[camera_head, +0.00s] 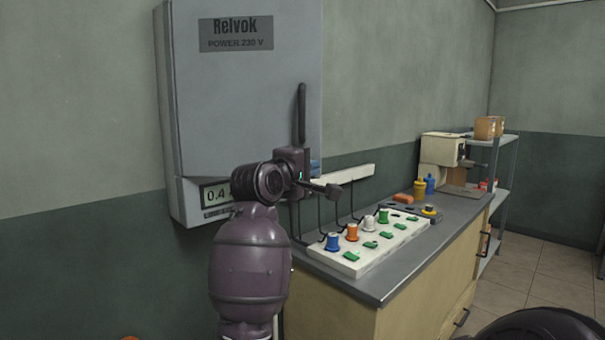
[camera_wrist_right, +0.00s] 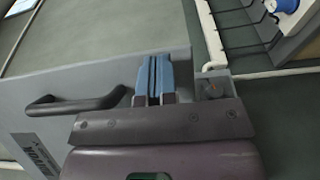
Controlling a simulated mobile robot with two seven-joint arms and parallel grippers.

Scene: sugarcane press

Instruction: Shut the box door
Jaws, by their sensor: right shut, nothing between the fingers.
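The grey box (camera_head: 180,205) hangs on the wall at left in the head view. Its door (camera_head: 240,100) bears a "Relvok" plate and a black upright handle (camera_head: 301,115) near its right edge. I cannot tell whether a gap remains between door and box. My right gripper (camera_head: 315,166) is at the door's lower right, below the handle, partly hidden by its own wrist. In the right wrist view its blue fingers (camera_wrist_right: 155,78) are together and empty, in front of the grey door (camera_wrist_right: 95,85) beside the handle (camera_wrist_right: 75,104). Contact is unclear. My left gripper is out of view.
A small display (camera_head: 216,194) sits low on the box. Right of it, a counter (camera_head: 390,283) holds a white panel (camera_head: 345,262) with coloured spools and cables. A machine (camera_head: 440,150) and a shelf (camera_head: 508,155) stand farther back. Floor (camera_head: 550,262) shows at right.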

